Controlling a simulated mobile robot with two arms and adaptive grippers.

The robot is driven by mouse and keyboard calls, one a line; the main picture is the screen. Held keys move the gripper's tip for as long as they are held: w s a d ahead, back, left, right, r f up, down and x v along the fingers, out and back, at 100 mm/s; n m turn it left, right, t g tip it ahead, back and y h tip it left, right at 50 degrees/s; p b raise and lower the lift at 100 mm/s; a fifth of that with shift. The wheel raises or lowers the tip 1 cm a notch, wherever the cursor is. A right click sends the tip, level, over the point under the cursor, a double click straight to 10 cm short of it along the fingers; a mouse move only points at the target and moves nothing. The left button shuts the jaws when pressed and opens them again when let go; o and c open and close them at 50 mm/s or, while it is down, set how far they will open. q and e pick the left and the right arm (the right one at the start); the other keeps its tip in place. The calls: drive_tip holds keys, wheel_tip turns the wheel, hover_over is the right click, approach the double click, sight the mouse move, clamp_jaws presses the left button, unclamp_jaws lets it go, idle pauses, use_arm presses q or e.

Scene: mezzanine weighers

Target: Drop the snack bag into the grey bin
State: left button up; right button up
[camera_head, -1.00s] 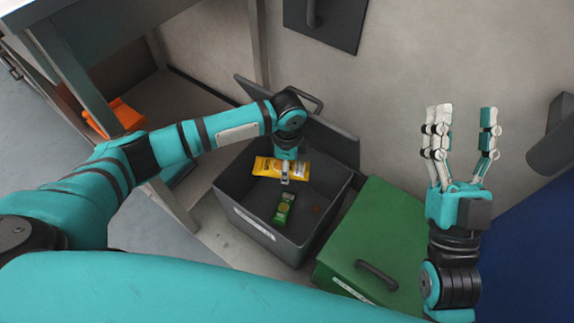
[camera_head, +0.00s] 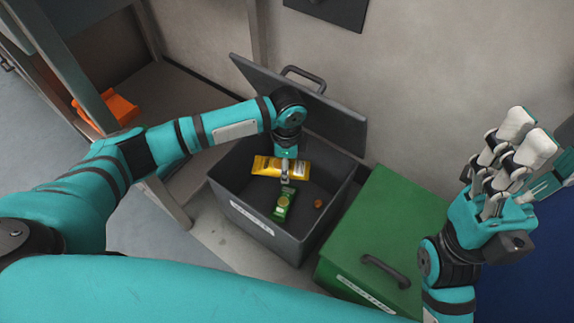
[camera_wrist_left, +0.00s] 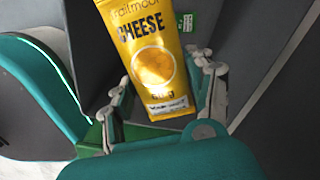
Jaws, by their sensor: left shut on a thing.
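The snack bag (camera_head: 268,166) is yellow with a dark end and hangs over the open grey bin (camera_head: 262,222). My left gripper (camera_head: 285,174) reaches down at the bin and is shut on the bag. In the left wrist view the bag (camera_wrist_left: 150,65), printed "CHEESE", sits between the left gripper's fingers (camera_wrist_left: 162,105). Its height above the bin floor is hard to tell. My right gripper (camera_head: 528,158) is raised at the right, its fingers spread and empty.
A green packet (camera_head: 284,205) and a small orange item (camera_head: 318,203) lie in the bin. The bin's lid (camera_head: 335,118) stands open against the wall. A closed green bin (camera_head: 390,235) is beside it on the right. An orange object (camera_head: 118,110) is at the left.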

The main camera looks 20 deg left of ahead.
use_arm(q)
drive_tip(key=shift+f, duration=0.2)
drive_tip(key=o, duration=1.2)
drive_tip(key=shift+o, duration=0.2)
drive_tip(key=shift+r, duration=0.1)
wheel_tip(320, 180, up, 12)
